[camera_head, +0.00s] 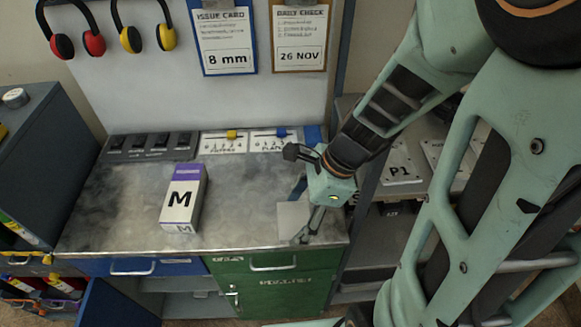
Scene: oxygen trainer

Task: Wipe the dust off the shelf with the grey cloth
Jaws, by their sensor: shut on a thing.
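The grey cloth (289,217) is a pale square patch at the right end of the metal shelf top (125,235). My gripper (303,237) points down at the cloth's right side and is shut on it; its fingers and arm hide part of that edge. The shelf top has cloudy, mottled grey patches that look like dust, over the left, the middle and the back. I cannot tell how far the dust reaches under my gripper.
A white and purple box marked M (182,200) stands on the shelf top, left of middle. At the right, a lower rack holds a P1 plate (400,173).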

